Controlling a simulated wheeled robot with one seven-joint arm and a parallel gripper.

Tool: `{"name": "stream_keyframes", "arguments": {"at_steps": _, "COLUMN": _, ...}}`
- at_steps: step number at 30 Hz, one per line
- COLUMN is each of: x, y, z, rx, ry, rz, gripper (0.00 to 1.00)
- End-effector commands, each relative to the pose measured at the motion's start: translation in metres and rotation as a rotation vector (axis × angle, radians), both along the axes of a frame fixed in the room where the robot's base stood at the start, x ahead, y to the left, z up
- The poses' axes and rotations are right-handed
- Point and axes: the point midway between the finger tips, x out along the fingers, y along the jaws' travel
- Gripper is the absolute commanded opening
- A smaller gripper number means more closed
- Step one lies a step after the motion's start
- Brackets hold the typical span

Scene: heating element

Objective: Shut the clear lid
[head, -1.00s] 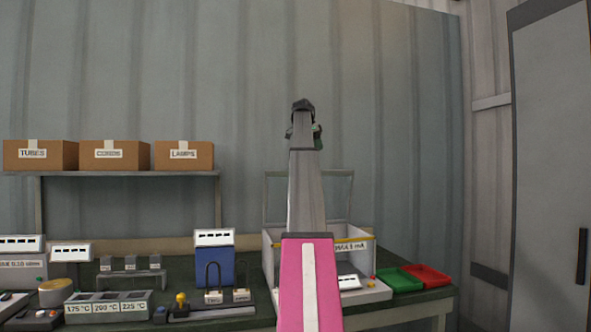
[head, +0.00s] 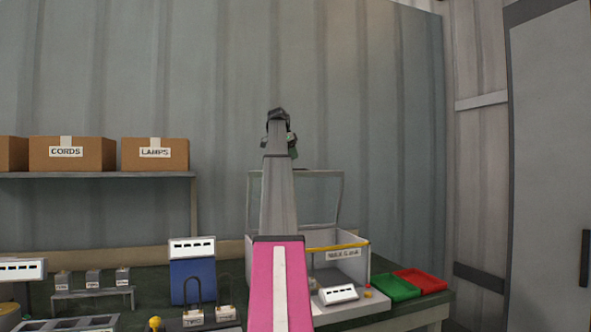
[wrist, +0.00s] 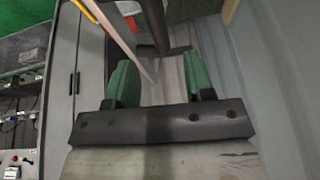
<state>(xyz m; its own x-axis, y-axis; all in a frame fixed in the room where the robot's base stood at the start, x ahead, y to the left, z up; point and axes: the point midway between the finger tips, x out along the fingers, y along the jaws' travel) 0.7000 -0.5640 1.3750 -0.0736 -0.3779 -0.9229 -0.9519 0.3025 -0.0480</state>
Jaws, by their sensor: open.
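The clear lid (head: 318,172) stands raised and upright at the back of a white open-topped box (head: 348,272) on the bench. Its grey frame shows on both sides of my arm, which hides its middle. A yellow strip runs along the box's upper edge. My gripper (head: 278,115) is high above the box, in front of the wall, apart from the lid in the picture.
A green tray (head: 396,287) and a red tray (head: 421,281) lie right of the box. A blue unit (head: 192,280) with hooped parts stands to its left. A shelf with cartons (head: 72,153) is at the left. A tall grey cabinet (head: 548,170) stands at the right.

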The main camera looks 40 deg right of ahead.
Motion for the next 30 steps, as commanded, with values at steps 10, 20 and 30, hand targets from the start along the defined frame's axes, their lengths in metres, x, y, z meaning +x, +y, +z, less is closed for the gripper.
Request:
{"name": "stream_keyframes", "arguments": {"at_steps": 10, "x": -0.004, "y": -0.02, "z": -0.052, "rx": 0.0, "ry": 0.001, "rz": 0.0, "gripper": 0.48}}
{"name": "stream_keyframes", "arguments": {"at_steps": 20, "x": -0.004, "y": -0.023, "z": -0.057, "rx": 0.0, "ry": 0.0, "rz": 0.0, "gripper": 0.48}}
{"name": "stream_keyframes", "arguments": {"at_steps": 30, "x": -0.005, "y": -0.023, "z": -0.057, "rx": -0.001, "ry": -0.002, "rz": 0.001, "gripper": 0.0}}
